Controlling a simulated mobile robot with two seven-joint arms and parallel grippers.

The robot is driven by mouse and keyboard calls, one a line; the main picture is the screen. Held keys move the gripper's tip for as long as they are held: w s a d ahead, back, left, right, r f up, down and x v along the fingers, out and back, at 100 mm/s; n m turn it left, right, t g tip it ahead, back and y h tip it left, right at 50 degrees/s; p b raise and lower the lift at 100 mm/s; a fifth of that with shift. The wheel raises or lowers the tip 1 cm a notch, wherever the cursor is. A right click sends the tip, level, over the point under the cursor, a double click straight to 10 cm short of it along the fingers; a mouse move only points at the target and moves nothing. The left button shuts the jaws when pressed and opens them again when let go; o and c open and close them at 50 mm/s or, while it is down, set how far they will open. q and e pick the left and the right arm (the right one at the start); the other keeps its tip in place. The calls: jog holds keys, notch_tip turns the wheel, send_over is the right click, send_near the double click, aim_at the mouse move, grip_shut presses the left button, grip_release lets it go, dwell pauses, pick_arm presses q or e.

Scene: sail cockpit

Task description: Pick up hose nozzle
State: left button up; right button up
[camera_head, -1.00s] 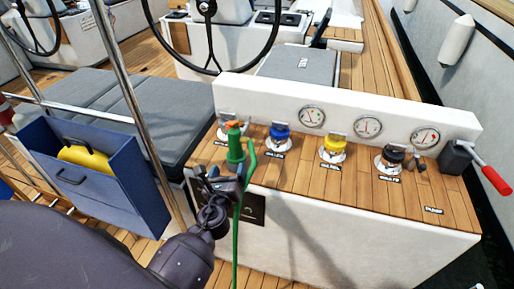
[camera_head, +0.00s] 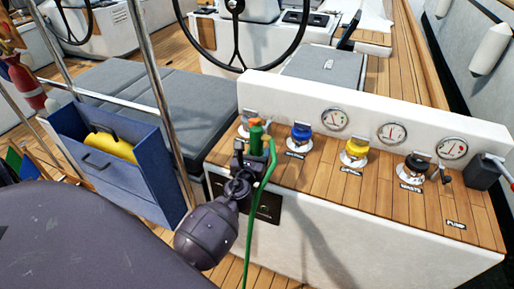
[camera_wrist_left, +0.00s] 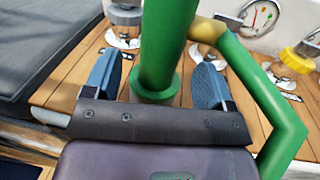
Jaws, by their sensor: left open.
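The green hose nozzle (camera_head: 257,137) with an orange tip stands upright at the left end of the wood-topped console (camera_head: 322,187). Its green hose (camera_head: 258,210) hangs down the console's front. My left gripper (camera_head: 249,156) is open at the nozzle, partly hiding its lower part in the head view. In the left wrist view the nozzle (camera_wrist_left: 164,45) rises between the two blue-padded fingers of the gripper (camera_wrist_left: 155,82), one on each side, with a gap to each. The nozzle's top is cut off there. My right gripper is not in view.
Blue (camera_head: 300,136), yellow (camera_head: 355,150) and black (camera_head: 415,168) capped fittings stand right of the nozzle, below round gauges (camera_head: 392,133). A steel rail post (camera_head: 160,100) and a blue bin (camera_head: 115,165) are at the left. A red-handled lever (camera_head: 495,172) is at the right.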

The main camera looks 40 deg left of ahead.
aim_at(255, 147)
pick_arm(q)
jog(key=x, duration=0.3)
jog(key=shift+w+a+f, duration=0.1)
jog(key=shift+w, duration=0.3)
jog(key=shift+a, duration=0.1)
jog(key=c, duration=1.2)
jog(key=shift+c, duration=0.4)
jog(key=shift+w+r, duration=0.1)
jog(key=shift+r, duration=0.45)
notch_tip(255, 147, up, 18)
jog(key=p, duration=1)
jog(key=shift+f+p, duration=0.15)
jog(key=shift+p, duration=0.15)
jog(key=shift+r+p, duration=2.05)
jog(key=shift+r, duration=0.15)
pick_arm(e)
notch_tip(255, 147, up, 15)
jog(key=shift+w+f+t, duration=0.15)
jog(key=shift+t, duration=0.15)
